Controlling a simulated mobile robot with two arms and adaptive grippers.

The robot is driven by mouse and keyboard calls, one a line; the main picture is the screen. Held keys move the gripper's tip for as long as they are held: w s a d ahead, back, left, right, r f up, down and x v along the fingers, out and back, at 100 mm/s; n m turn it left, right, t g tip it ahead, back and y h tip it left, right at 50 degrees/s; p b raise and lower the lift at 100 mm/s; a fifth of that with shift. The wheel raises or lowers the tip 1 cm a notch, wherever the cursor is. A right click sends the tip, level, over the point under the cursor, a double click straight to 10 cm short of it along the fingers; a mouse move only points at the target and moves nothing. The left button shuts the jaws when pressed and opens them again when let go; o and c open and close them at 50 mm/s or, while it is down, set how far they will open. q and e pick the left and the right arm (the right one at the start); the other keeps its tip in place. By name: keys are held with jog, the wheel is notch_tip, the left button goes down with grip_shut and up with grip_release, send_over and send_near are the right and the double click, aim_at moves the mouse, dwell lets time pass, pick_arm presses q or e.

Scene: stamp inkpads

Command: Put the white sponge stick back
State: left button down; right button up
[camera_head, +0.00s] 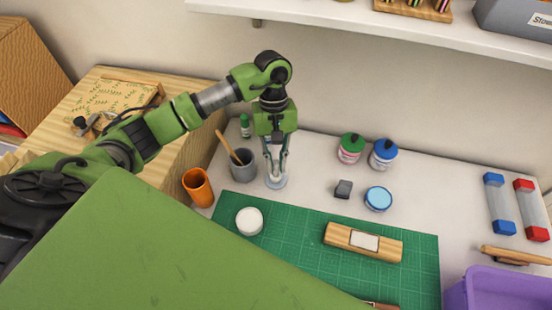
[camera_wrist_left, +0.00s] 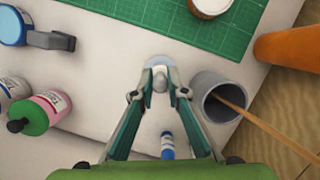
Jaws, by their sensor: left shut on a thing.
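My left gripper (camera_head: 275,168) points down near the back of the table, behind the green mat. It also shows in the left wrist view (camera_wrist_left: 159,82), with both fingers closed around the white sponge stick (camera_wrist_left: 159,73). Only a small pale part of the stick shows between the fingertips; the rest is hidden. My right gripper is not in view.
A grey cup (camera_head: 243,171) with a wooden stick stands close left of the gripper, beside an orange cup (camera_head: 198,188). Green-lidded (camera_head: 351,148) and blue-lidded (camera_head: 383,154) jars stand to the right. The green mat (camera_head: 300,225) holds a wooden block (camera_head: 340,237) and a white-topped jar (camera_head: 249,221).

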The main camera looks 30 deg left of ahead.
pick_arm(q)
jog(key=shift+f, duration=0.15)
jog(key=shift+f, duration=0.1)
jog(key=shift+f+b, duration=0.1)
jog(key=shift+b, duration=0.25)
jog(key=c, duration=2)
grip_release()
